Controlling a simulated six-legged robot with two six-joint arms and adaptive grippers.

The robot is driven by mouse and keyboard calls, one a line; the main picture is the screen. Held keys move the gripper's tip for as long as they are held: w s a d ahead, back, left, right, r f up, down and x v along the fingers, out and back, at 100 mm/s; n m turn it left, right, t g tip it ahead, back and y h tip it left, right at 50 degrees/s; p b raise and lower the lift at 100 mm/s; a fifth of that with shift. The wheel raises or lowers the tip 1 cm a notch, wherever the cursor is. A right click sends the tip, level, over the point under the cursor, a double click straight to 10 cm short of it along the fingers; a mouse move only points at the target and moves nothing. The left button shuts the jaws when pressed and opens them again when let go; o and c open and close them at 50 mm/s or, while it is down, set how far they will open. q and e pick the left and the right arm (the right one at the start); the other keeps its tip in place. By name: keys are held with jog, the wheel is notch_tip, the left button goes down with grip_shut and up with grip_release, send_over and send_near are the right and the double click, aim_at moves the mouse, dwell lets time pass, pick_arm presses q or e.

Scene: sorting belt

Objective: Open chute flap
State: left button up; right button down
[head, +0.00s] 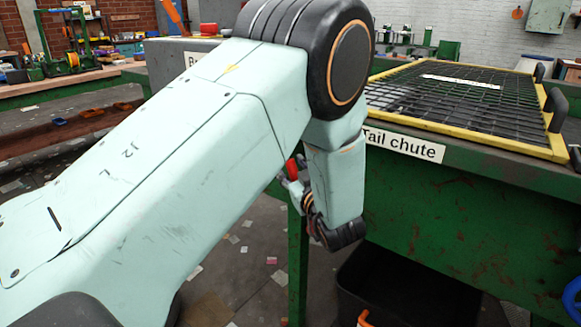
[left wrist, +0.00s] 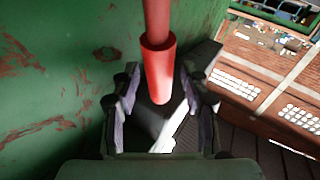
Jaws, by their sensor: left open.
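The tail chute shows in the head view by its white label, "...ail chute" (head: 403,144), on the green frame (head: 470,215). No flap can be made out clearly. A red rod with a thicker red sleeve (left wrist: 158,72) reaches down between the fingers of my left gripper (left wrist: 160,92) in the left wrist view. The fingers stand apart on both sides of the sleeve, with gaps showing. A small red piece (head: 291,170) also shows beside my left gripper (head: 296,188) in the head view. My left arm hides much of the chute's near end. My right gripper is not in view.
A black mesh grid with a yellow rim (head: 470,149) lies on top of the green frame. A dark bin (head: 400,285) stands on the floor beneath. The worn green panel (left wrist: 60,90) is close on the left in the left wrist view.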

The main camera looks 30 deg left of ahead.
pick_arm(q)
grip_shut()
dwell(0.4)
dwell(0.4)
